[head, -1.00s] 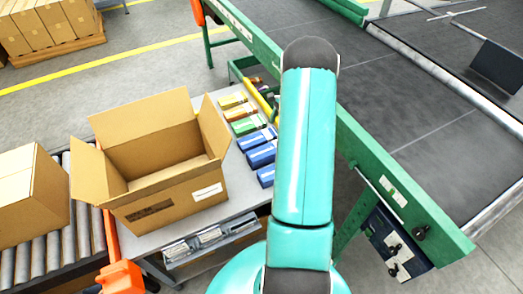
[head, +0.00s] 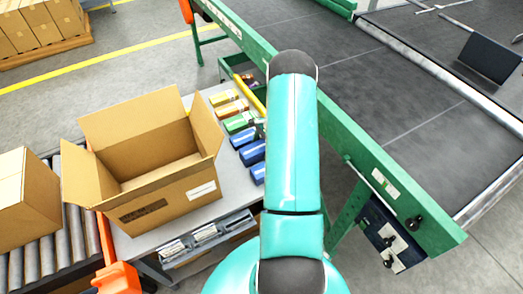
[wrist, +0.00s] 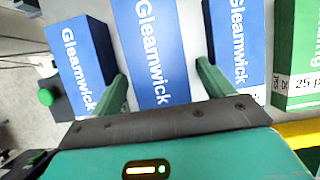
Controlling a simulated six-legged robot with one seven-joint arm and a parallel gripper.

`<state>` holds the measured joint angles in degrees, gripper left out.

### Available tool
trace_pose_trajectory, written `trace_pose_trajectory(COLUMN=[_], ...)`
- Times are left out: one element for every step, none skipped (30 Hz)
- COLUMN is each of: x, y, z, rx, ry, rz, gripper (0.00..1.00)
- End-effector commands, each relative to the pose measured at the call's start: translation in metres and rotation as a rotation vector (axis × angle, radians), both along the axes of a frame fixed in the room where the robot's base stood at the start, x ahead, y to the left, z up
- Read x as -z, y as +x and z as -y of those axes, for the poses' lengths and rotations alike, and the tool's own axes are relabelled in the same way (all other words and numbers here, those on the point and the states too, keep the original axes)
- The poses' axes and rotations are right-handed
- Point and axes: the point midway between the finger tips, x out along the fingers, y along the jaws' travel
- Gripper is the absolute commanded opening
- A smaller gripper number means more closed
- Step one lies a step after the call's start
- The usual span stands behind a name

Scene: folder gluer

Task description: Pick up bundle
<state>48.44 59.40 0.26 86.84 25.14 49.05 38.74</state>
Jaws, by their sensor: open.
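Several small bundles lie in a row on the grey table beside the open carton. Blue "Gleamwick" bundles (head: 252,153) are at the near end of the row, with a green bundle (head: 238,122) and orange ones beyond. In the wrist view, a middle blue bundle (wrist: 155,55) lies between the two fingers of my gripper (wrist: 162,88), which is open. Another blue bundle (wrist: 84,62) lies to the left, a third (wrist: 240,45) to the right, and the green bundle also shows (wrist: 298,50). In the head view my arm hides most of the gripper.
An open, empty-looking cardboard carton (head: 150,165) stands on the table (head: 232,190) left of the bundles. A green-framed conveyor (head: 350,130) runs along the right. A roller track (head: 70,235) with a box (head: 25,195) is at far left.

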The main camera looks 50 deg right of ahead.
Motion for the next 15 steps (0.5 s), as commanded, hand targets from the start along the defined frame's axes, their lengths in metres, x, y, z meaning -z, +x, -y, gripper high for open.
trace_pose_trajectory(x=[0.0081,0.0114,0.0148,0.0166,0.0175,0.0178,0.0177,0.0175,0.0174,0.0174,0.0173,0.0173,0.0173,0.0172,0.0172], y=[0.0010,0.0016,0.0021,0.0023,0.0025,0.0027,0.0027,0.0027,0.0027,0.0026,0.0026,0.0026,0.0026,0.0026,0.0026], z=[-0.0028,-0.0039,-0.0054,-0.0061,-0.0065,-0.0067,-0.0065,-0.0064,-0.0064,-0.0064,-0.0064,-0.0064,-0.0064,-0.0064,-0.0064], rx=[-0.001,0.000,0.000,0.000,0.000,0.000,0.000,0.000,0.000,0.000,0.000,0.000,0.000,0.000,0.000], ry=[0.001,0.000,0.000,0.000,0.000,0.000,-0.001,-0.001,-0.001,-0.001,-0.001,-0.001,-0.001,-0.001,-0.001], rz=[-0.001,-0.001,-0.001,-0.001,-0.001,0.000,0.000,0.000,0.000,0.000,0.000,0.000,0.000,0.000,0.000], gripper=[0.80,0.80,0.80,0.80,0.80,0.80,0.80,0.80,0.80,0.80,0.78,0.70,0.64,0.58,0.51])
